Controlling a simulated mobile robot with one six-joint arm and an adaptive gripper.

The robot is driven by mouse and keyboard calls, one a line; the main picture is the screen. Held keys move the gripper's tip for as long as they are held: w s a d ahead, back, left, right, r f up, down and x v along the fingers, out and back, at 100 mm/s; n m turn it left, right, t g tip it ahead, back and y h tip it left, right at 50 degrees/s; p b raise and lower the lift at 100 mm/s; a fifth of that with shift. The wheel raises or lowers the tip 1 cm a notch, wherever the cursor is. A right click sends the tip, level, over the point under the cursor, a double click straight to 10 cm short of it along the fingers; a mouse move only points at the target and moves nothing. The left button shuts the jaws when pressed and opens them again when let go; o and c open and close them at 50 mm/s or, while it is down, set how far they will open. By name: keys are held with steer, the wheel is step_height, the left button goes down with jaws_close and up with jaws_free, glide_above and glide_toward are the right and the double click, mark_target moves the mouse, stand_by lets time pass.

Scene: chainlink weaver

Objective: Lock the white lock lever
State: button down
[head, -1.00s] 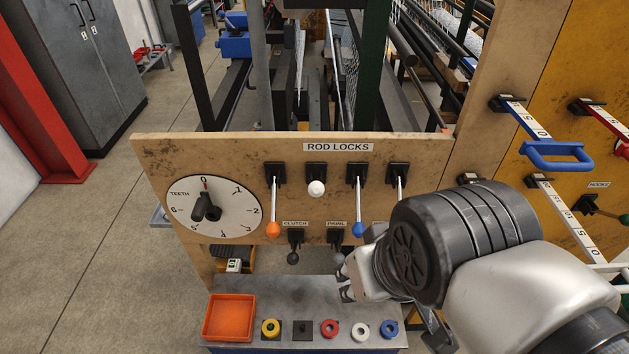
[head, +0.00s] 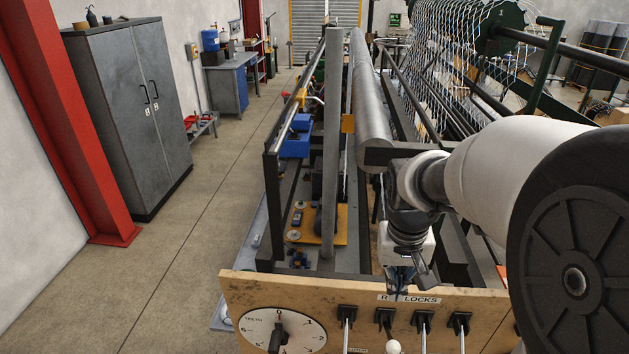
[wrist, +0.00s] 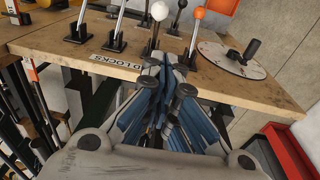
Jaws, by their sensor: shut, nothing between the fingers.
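The white lock lever, with its round white knob (head: 393,347), is second from the left on the rod locks panel (head: 245,290). The knob sits at the bottom edge of the head view. In the wrist view the white knob (wrist: 159,11) is at the top, its shaft rising from a black base. My gripper (head: 403,288) points down at the panel's top edge, over the ROD LOCKS label. In the wrist view my gripper (wrist: 168,76) is shut and empty, close to the white lever's base and apart from the knob.
The orange-knobbed lever (wrist: 199,13) stands beside the white one. A blue-knob lever's base (head: 423,318) and another base (head: 459,321) are on the other side. A numbered dial (head: 300,335) is at the panel's left. Machine bars and wire mesh (head: 455,60) lie behind.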

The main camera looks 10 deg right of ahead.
glide_toward(389, 335)
steer(key=shift+s+a+f, duration=0.1)
steer(key=shift+s+f, duration=0.2)
steer(key=shift+f, duration=0.4)
steer(key=shift+s+f, duration=0.25)
steer(key=shift+f, duration=0.45)
